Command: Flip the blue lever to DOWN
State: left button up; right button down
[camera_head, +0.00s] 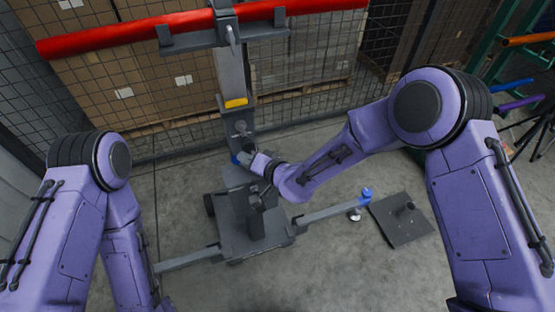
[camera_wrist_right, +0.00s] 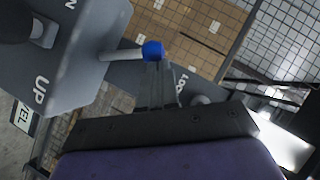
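In the right wrist view the blue lever shows as a blue ball knob (camera_wrist_right: 152,49) on a light grey rod. The rod sticks out sideways from a grey panel (camera_wrist_right: 85,75). The panel carries the word UP at its lower left and a cut-off label ending in N at its top. My right gripper (camera_wrist_right: 155,66) has its fingers together, with the tips right at the knob. Whether they touch it I cannot tell. In the head view my right gripper (camera_head: 246,160) is at the grey post, beside a small blue spot. My left gripper is out of view.
The grey post (camera_head: 230,75) rises from a wheeled base (camera_head: 235,230) with side legs; another blue piece (camera_head: 366,193) is on the right leg. A red bar (camera_head: 130,36) crosses the top. Behind stand a wire fence and cartons (camera_head: 120,90). A dark plate (camera_head: 408,232) lies right.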

dwell(0.4)
jog(key=w+d+r+v, duration=0.1)
jog(key=w+r+v, duration=0.1)
jog(key=v, duration=1.1)
jog(key=shift+a, duration=0.1)
